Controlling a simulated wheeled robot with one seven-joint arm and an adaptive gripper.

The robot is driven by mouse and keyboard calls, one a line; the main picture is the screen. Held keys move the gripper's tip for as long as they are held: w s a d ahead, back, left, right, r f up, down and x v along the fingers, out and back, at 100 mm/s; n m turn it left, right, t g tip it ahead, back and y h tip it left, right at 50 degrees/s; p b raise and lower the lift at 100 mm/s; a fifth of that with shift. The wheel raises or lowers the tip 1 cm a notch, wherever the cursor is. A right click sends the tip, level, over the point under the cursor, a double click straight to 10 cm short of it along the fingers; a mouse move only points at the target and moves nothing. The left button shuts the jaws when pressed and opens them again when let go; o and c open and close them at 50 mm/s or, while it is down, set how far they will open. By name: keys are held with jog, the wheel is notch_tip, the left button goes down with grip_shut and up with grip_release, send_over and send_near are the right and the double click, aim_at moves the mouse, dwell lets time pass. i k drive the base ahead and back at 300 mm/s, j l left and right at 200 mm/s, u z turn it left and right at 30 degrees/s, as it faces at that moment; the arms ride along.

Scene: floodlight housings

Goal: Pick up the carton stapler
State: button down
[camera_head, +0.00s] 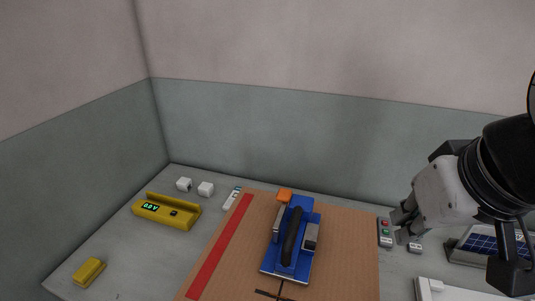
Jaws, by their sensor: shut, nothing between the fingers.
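The carton stapler (299,214) appears to be the blue tool with a long dark handle and grey metal parts. It lies on a brown cardboard surface (346,260) at the lower middle of the head view. My gripper (401,227) is at the right, apart from the stapler and to its right, pointing down and left. Its fingers are small and dark here; it is shut and holds nothing.
A yellow device with a display (166,211), a small yellow block (89,272) and two white cubes (184,184) lie left. A grey button box (385,232) and a blue panel (481,243) are right. Walls close the back and left.

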aim_at(285, 260)
jog(key=j+z, duration=0.15)
jog(key=j, duration=0.3)
jog(key=k+j+z, duration=0.2)
jog(key=j, duration=0.2)
jog(key=j+z, duration=0.15)
jog(key=j, duration=0.25)
jog(key=k+j+z, duration=0.15)
jog(key=j, duration=0.25)
jog(key=i+u, duration=0.2)
jog(key=u, duration=0.2)
